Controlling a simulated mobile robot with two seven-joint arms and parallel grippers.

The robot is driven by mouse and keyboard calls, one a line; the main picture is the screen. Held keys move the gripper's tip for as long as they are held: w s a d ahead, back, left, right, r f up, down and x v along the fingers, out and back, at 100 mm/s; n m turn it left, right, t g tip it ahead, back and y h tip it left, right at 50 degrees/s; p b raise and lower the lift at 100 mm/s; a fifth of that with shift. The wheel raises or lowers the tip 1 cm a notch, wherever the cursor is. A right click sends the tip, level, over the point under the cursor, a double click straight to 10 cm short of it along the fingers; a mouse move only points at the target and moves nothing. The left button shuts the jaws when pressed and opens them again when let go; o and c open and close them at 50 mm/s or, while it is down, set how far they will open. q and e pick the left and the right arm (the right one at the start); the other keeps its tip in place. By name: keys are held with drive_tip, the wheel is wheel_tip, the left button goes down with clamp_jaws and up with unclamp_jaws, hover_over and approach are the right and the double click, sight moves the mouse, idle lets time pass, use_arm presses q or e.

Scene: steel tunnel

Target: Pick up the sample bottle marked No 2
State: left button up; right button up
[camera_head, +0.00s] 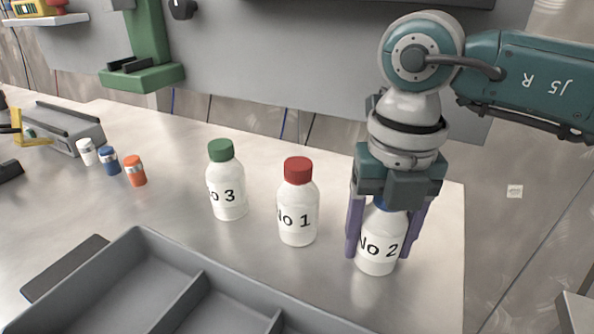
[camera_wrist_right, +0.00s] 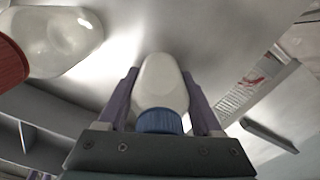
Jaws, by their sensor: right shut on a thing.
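The white bottle marked No 2 (camera_head: 377,247) stands upright on the steel table, with a blue cap mostly hidden under my right gripper in the head view. My right gripper (camera_head: 381,252) comes down from above, its two purple fingers shut on the bottle's sides. In the right wrist view the No 2 bottle (camera_wrist_right: 161,84) with its blue cap lies between the fingers (camera_wrist_right: 160,100). The bottle's base appears to be on the table. My left gripper is not in view.
The red-capped No 1 bottle (camera_head: 297,212) stands just left of the gripper, and the green-capped No 3 bottle (camera_head: 226,190) farther left. A grey divided tray (camera_head: 136,236) lies in front. Small white, blue and orange vials (camera_head: 134,171) stand at the left.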

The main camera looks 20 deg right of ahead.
clamp_jaws()
idle(0.3)
